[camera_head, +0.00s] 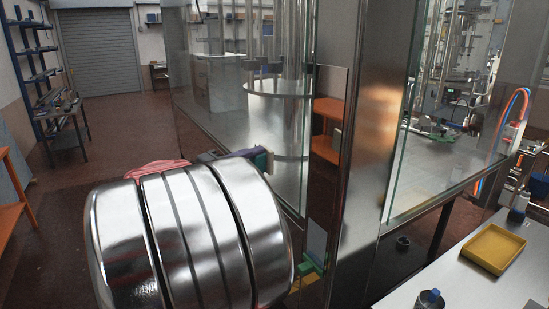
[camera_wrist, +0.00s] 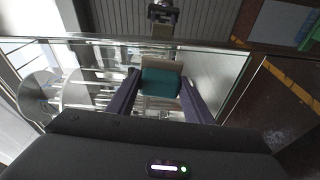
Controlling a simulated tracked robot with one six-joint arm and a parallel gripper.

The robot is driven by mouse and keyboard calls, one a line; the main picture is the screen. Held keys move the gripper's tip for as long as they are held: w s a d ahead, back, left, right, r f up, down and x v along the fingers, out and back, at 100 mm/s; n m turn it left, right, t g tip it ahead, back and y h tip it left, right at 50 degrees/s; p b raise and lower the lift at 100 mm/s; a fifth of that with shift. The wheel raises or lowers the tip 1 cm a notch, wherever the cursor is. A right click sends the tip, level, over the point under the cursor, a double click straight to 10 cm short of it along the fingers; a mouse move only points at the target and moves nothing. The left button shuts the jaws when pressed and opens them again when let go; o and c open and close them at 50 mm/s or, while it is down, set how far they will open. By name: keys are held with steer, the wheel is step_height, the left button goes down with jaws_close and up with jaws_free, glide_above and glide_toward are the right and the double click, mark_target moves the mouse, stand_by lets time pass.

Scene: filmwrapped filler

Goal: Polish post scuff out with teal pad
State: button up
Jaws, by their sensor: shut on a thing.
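My gripper (camera_head: 250,155) shows beyond the large shiny arm link in the head view, at the glass machine enclosure. Its purple fingers are shut on the teal pad (camera_wrist: 160,84), which sits between them in the wrist view. The pad also shows as a small green-teal patch in the head view (camera_head: 262,161). A pale beige layer lies along the pad's far side. The broad brushed-metal post (camera_head: 366,150) stands upright right of the gripper, with a visible gap in the head view. I cannot make out a scuff on it.
Glass panes (camera_head: 205,75) flank the post. At lower right a metal bench (camera_head: 455,280) holds a yellow tray (camera_head: 496,262) and a dark cup with a blue item. Orange and blue hoses (camera_head: 513,105) hang at right. Open floor (camera_head: 120,145) lies at left.

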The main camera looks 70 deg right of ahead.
steer(key=s+r+m+g+y, duration=0.1)
steer(key=s+r, duration=0.2)
steer(key=s, duration=0.2)
steer(key=shift+s+d+m+g, duration=0.3)
steer(key=shift+s+d+m, duration=0.05)
steer(key=shift+s+m, duration=0.05)
steer(key=shift+s, duration=0.1)
steer(key=shift+s+x, duration=0.2)
steer(key=shift+x, duration=2.7)
steer(key=shift+s+d, duration=0.55)
steer(key=shift+s, duration=0.1)
steer(key=shift+s+a, duration=1.25)
steer(key=shift+s+a, duration=0.5)
steer(key=shift+s, duration=0.2)
steer(key=shift+s+a, duration=0.55)
steer(key=shift+s, duration=0.15)
